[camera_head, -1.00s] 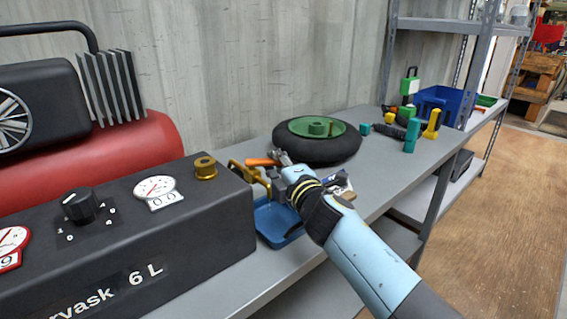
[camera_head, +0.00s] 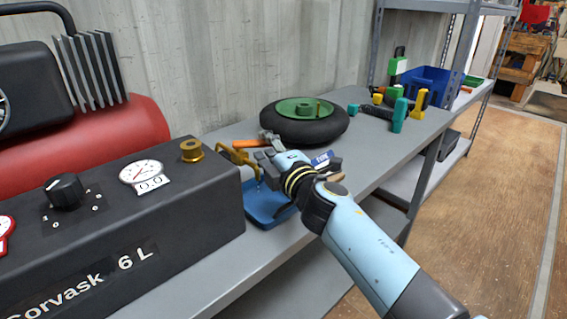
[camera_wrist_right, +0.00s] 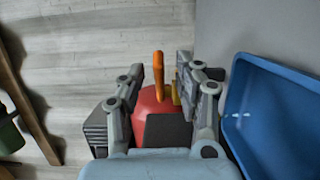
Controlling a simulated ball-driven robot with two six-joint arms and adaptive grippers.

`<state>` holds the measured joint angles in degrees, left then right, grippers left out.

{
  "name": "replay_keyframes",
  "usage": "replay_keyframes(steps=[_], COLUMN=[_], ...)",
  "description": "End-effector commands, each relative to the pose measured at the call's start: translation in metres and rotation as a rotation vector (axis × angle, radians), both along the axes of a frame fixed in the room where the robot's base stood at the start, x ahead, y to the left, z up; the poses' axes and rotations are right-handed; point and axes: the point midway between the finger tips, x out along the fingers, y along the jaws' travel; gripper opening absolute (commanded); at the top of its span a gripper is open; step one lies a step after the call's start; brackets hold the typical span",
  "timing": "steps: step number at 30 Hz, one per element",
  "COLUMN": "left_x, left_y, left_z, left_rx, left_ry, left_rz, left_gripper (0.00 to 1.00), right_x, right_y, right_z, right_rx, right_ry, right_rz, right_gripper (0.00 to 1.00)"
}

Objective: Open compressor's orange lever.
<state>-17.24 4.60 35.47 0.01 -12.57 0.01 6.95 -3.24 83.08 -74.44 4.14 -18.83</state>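The black compressor box (camera_head: 130,225) with its red tank (camera_head: 105,140) stands at the left in the head view. Its orange lever (camera_head: 249,143) sticks out at the brass valve (camera_head: 238,158) on the box's right end. My right gripper (camera_head: 266,151) is beside the lever, to its right. In the right wrist view the gripper (camera_wrist_right: 162,85) is open, and the orange lever (camera_wrist_right: 158,72) shows upright between its fingers, with no visible contact. Part of the brass valve (camera_wrist_right: 176,92) shows near one finger. My left gripper is not in view.
A blue tray (camera_head: 262,216) lies just below my right gripper and shows close beside it in the wrist view (camera_wrist_right: 280,110). A black wheel with a green hub (camera_head: 300,108) lies behind.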

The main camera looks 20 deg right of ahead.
Motion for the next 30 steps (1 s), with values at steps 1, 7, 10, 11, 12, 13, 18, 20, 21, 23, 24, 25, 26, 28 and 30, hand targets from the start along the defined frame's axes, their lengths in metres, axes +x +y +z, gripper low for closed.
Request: replay_keyframes(steps=[1, 7, 10, 11, 12, 13, 18, 20, 21, 23, 24, 25, 26, 28, 30], left_x=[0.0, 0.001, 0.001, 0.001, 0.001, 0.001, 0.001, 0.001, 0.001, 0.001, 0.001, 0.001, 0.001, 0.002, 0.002], left_y=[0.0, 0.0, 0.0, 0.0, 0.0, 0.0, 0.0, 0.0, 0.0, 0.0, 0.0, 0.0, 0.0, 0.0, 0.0], left_z=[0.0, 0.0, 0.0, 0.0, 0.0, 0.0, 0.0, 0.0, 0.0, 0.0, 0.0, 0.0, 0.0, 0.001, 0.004], left_rx=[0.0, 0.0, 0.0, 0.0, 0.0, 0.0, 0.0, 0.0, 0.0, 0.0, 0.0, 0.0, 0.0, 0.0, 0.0], left_ry=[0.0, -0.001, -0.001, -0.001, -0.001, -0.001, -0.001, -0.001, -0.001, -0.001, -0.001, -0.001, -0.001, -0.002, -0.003], left_rz=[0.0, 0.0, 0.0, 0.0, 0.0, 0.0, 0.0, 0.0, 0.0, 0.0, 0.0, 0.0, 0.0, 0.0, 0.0], left_gripper=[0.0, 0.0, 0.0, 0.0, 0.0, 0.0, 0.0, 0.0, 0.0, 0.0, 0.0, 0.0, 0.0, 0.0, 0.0], right_x=[-0.008, -0.056, -0.075, -0.079, -0.085, -0.088, -0.098, -0.099, -0.099, -0.099, -0.098, -0.098, -0.098, -0.097, -0.094], right_y=[-0.001, -0.004, -0.006, -0.006, -0.007, -0.007, -0.007, -0.008, -0.008, -0.008, -0.008, -0.008, -0.008, -0.009, -0.015], right_z=[-0.001, -0.001, 0.0, 0.0, 0.0, 0.0, 0.001, 0.001, 0.001, 0.001, 0.001, 0.001, 0.001, 0.003, 0.01], right_rx=[-0.002, 0.0, 0.0, 0.001, 0.002, 0.001, 0.001, 0.0, 0.0, 0.0, 0.0, 0.0, 0.0, 0.007, 0.037], right_ry=[0.001, 0.002, 0.001, 0.002, 0.001, 0.001, 0.0, 0.0, 0.0, 0.0, 0.0, 0.0, 0.0, -0.001, -0.007], right_rz=[-0.001, -0.001, -0.001, -0.001, -0.001, -0.001, -0.001, -0.001, -0.001, -0.001, -0.001, -0.001, -0.001, -0.007, -0.033], right_gripper=[0.34, 0.34, 0.34, 0.34, 0.34, 0.34, 0.34, 0.34, 0.34, 0.34, 0.34, 0.34, 0.31, 0.22, 0.13])
